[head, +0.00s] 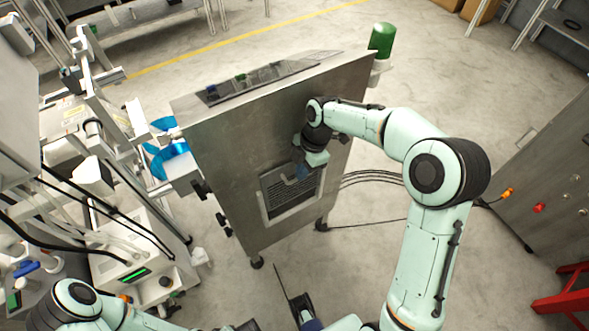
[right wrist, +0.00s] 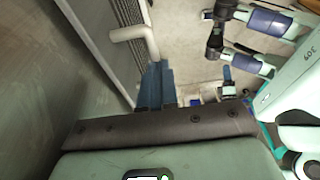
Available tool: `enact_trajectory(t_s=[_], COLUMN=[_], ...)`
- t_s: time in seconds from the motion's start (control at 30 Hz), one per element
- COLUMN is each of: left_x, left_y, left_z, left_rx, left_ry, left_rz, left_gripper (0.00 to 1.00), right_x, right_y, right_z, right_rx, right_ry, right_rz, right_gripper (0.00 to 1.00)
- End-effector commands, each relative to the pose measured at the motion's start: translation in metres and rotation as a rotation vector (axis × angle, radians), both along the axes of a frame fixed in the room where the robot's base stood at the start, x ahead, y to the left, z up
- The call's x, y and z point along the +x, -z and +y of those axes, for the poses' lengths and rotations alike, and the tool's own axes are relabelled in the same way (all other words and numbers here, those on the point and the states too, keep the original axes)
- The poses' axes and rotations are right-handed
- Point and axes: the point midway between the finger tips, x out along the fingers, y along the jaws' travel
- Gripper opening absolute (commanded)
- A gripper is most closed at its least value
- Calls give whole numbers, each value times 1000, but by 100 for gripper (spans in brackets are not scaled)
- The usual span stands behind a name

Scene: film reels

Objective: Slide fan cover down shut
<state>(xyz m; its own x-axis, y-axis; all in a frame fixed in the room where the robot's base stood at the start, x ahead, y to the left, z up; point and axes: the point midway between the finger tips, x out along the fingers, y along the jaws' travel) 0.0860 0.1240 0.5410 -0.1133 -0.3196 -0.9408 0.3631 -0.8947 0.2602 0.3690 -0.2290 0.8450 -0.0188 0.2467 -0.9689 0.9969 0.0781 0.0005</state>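The fan cover (head: 278,208) is a framed, slatted grille low on the front of a grey metal cabinet (head: 235,160). Its slats (right wrist: 144,38) and a pale bent handle (right wrist: 135,34) show in the right wrist view. My right gripper (head: 300,170) is at the cover's upper part. In the right wrist view its blue fingers (right wrist: 157,68) are close together, with their tips at the end of the handle bar. The fingers hide the rest of the bar, so a grip on it cannot be confirmed. My left arm shows at the lower left, but its gripper cannot be made out.
A white machine (head: 125,245) with hoses and blue reels (head: 170,160) stands left of the cabinet. A green cylinder (head: 382,40) is at the cabinet's back right corner. Cables (head: 375,178) run right to another metal cabinet (head: 550,175). Floor in front is partly open.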

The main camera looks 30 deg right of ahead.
Motion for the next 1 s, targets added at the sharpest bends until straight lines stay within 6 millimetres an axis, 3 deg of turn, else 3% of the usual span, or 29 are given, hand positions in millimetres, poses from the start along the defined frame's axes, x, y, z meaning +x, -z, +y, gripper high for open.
enact_trajectory(t_s=[1.0], left_x=[10], left_y=[33], left_z=[1], left_rx=[7], left_ry=[-10], left_rz=[-43], left_gripper=[46], right_x=[0], right_y=[64], right_z=[0], right_rx=[0], right_ry=[0], right_rz=[2], right_gripper=[0])
